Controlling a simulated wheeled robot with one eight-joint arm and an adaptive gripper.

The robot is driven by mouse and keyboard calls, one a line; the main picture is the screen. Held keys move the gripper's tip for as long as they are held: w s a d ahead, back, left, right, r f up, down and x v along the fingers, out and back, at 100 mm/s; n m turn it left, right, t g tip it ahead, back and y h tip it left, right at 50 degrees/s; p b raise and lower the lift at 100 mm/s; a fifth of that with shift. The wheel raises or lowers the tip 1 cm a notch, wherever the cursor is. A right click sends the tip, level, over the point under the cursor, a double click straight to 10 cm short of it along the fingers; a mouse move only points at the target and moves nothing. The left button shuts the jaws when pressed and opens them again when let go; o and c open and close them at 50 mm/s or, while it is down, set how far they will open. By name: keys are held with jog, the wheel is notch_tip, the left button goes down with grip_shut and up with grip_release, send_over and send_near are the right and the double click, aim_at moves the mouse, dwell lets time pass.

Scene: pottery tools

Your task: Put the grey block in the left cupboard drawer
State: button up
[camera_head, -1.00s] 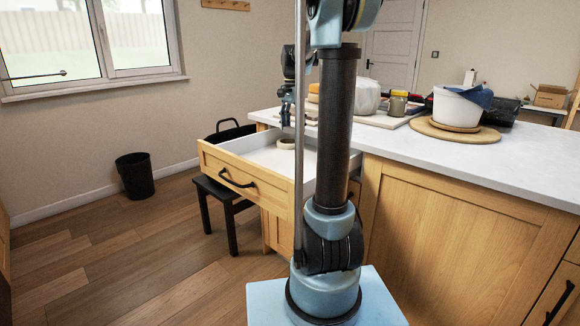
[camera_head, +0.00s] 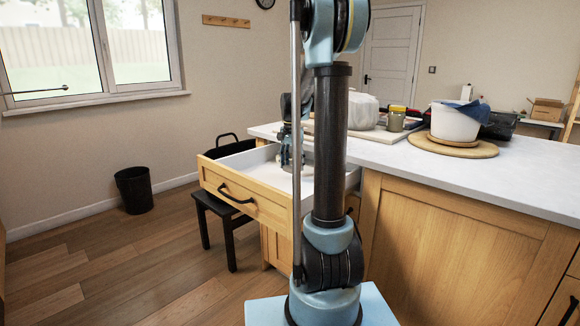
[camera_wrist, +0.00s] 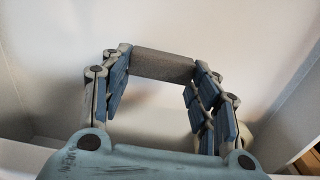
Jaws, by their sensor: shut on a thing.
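The grey block (camera_wrist: 163,65) spans the gap between the fingertips of my gripper (camera_wrist: 163,62) in the wrist view. My gripper is shut on it, inside the walls of the open left cupboard drawer (camera_head: 242,190). The drawer has a wooden front with a black handle and a white inside, which also shows in the wrist view (camera_wrist: 230,25). In the head view my gripper (camera_head: 291,160) is low in the drawer, partly behind my arm, and I cannot make out the block there. Whether the block touches the drawer floor I cannot tell.
A pale rounded thing (camera_wrist: 243,138) shows partly beside the right finger. The white worktop (camera_head: 440,163) beside the drawer holds a white pot (camera_head: 452,124) on a round board and several tools.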

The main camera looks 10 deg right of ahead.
jog(key=shift+f, duration=0.6)
jog(key=o, duration=0.7)
jog(key=shift+c, duration=0.2)
jog(key=shift+r, duration=0.1)
notch_tip(320, 180, up, 13)
dwell(0.5)
